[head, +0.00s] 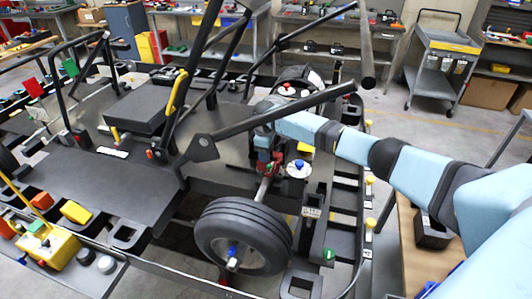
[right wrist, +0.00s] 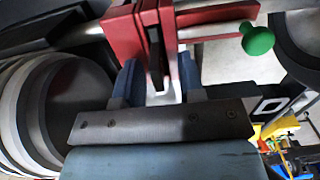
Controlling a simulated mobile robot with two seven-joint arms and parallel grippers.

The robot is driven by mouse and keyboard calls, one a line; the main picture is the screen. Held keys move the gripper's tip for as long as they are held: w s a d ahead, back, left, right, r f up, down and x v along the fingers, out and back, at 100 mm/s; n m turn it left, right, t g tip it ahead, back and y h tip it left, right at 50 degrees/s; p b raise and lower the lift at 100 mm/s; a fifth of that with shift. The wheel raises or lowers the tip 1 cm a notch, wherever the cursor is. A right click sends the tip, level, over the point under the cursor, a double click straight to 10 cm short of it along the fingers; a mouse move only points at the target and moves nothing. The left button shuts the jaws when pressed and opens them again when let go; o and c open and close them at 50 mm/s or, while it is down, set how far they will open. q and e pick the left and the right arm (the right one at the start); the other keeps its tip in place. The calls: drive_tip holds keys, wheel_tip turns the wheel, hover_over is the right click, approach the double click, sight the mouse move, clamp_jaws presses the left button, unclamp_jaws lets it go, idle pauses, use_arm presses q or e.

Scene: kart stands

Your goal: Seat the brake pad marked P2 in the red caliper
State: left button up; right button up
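The red caliper (right wrist: 124,33) is at the top middle of the right wrist view, with a narrow slot between its red walls. It is small and partly covered by my arm in the head view (head: 264,167). My right gripper (right wrist: 160,72) is just below the caliper, its blue fingers on either side of a thin piece. This piece, apparently the brake pad (right wrist: 163,94), is pale near the fingers and dark toward the caliper slot. Its far end is in or at the slot; the depth cannot be told. No P2 mark is readable. My left gripper is not in view.
A green knob (right wrist: 257,39) is right of the caliper on a metal rod. A black kart wheel (head: 243,236) stands in front. The black kart frame bars (head: 285,115) run close to my right arm. A yellow box (head: 48,246) is at front left.

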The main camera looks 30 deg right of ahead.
drive_tip(key=shift+s+a+f, duration=0.1)
drive_tip(key=shift+f, duration=0.1)
wheel_tip(320, 180, up, 14)
drive_tip(key=b, duration=0.2)
drive_tip(key=shift+w, duration=0.2)
idle(0.8)
